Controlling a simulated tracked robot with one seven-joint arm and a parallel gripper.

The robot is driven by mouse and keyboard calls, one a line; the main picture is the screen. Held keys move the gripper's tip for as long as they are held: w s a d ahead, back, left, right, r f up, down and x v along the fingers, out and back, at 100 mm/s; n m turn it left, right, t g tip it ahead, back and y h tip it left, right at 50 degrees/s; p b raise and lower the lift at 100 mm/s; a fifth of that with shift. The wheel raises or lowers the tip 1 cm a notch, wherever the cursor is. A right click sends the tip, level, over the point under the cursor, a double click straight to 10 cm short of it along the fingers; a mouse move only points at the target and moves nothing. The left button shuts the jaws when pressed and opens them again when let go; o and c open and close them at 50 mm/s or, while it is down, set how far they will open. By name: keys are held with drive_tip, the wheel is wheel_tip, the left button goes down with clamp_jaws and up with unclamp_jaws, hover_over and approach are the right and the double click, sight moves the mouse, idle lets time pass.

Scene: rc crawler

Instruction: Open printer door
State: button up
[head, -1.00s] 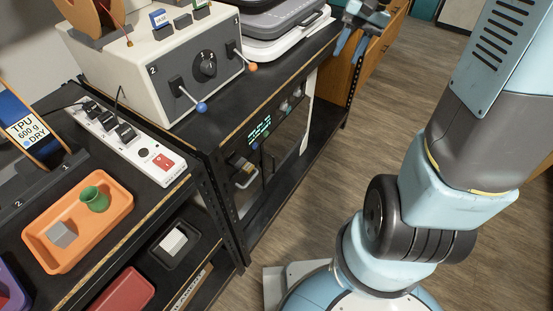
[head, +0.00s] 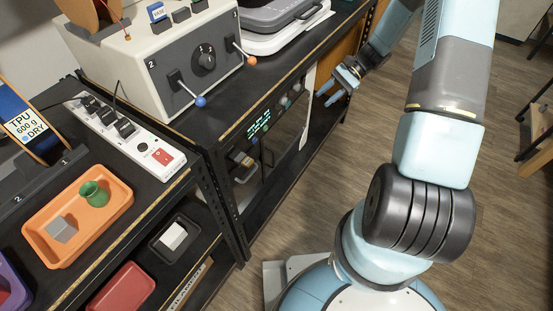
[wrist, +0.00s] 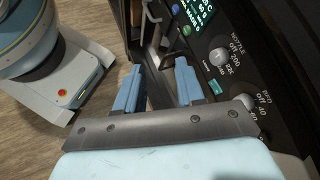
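The printer (head: 277,113) stands on the shelf under the black worktop, with a green display and knobs on its front panel. Its dark door (head: 248,187) is below and left of the panel and looks shut. A thin bar-like handle (head: 267,158) shows on it; a metal bar, probably this handle, shows at the top of the wrist view (wrist: 153,18). My gripper (head: 332,93) is in front of the printer's right end, apart from the door. In the wrist view (wrist: 158,86) its two blue fingers are spread with nothing between them.
Knobs (wrist: 219,57) protrude from the panel beside the right finger. A black shelf post (head: 225,190) stands left of the printer. A control box with levers (head: 180,65) sits on the worktop above. The floor (head: 310,215) in front is clear.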

drive_tip(key=s+a+f+m+t+y, duration=0.25)
drive_tip(key=f+m+y, duration=0.2)
drive_tip(key=f, duration=1.05)
drive_tip(key=s+a+f+m+t+y, duration=0.1)
drive_tip(key=a+f+m+t+y, duration=0.35)
drive_tip(key=f, duration=1.15)
drive_tip(key=a+g+h, duration=0.1)
drive_tip(key=a, duration=0.9)
drive_tip(key=shift+w+r+m+g, duration=0.2)
drive_tip(key=shift+w+m+g, duration=0.15)
drive_tip(key=shift+m+g, duration=0.05)
drive_tip(key=shift+a, duration=0.1)
clamp_jaws()
drive_tip(key=shift+w+a+r, duration=0.1)
